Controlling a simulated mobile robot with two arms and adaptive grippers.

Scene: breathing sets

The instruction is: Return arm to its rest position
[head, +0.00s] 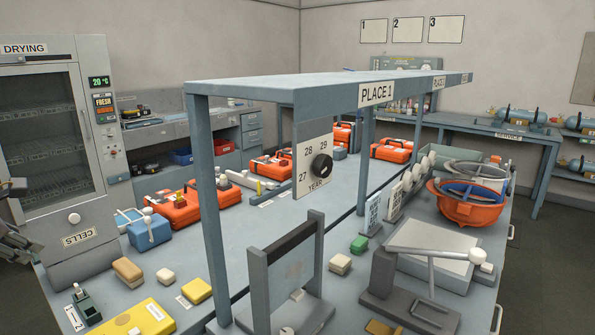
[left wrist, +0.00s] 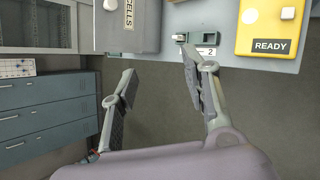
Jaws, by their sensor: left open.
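My left gripper (head: 18,238) shows at the left edge of the head view, beside the drying cabinet and off the bench. In the left wrist view the left gripper (left wrist: 163,88) has its two fingers spread wide apart with nothing between them. Below it is the dark floor, and the bench edge lies just beyond the fingertips. One fingertip shows close to a small device marked 2 (left wrist: 200,40); I cannot tell whether they touch. My right gripper is in neither view.
The bench (head: 262,225) holds orange cases (head: 172,208), a yellow box (head: 135,320), a blue box (head: 148,232) and a grey frame (head: 290,275). A PLACE 1 shelf (head: 270,88) rises over it. The drying cabinet (head: 50,120) stands at left. Drawers (left wrist: 45,110) show in the wrist view.

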